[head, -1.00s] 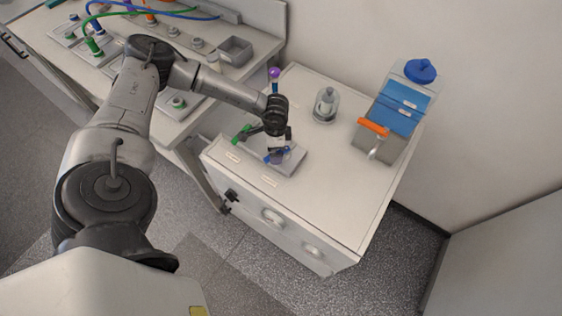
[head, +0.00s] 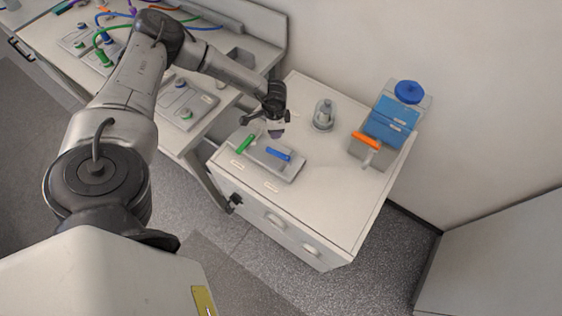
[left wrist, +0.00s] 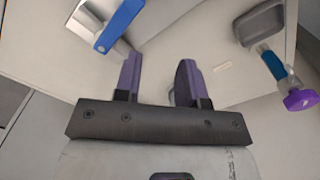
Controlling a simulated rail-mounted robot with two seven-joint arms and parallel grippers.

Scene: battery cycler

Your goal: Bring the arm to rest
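My left gripper (head: 276,131) is just behind the grey tray (head: 262,168) on the white cabinet. In the left wrist view its two purple fingers (left wrist: 160,80) stand apart with nothing between them. The blue handle (head: 279,153) lies on the right part of the tray, apart from the fingers; it also shows at the top left of the left wrist view (left wrist: 118,25). A green handle (head: 246,143) lies on the tray's left part. My right gripper is in neither view.
A glass jar (head: 324,115) stands right of the gripper. Farther right are an orange handle (head: 366,140) and a blue box (head: 391,122) with a round blue knob (head: 408,92). A bench (head: 190,133) with trays and cables is at left. The cabinet's front right top is clear.

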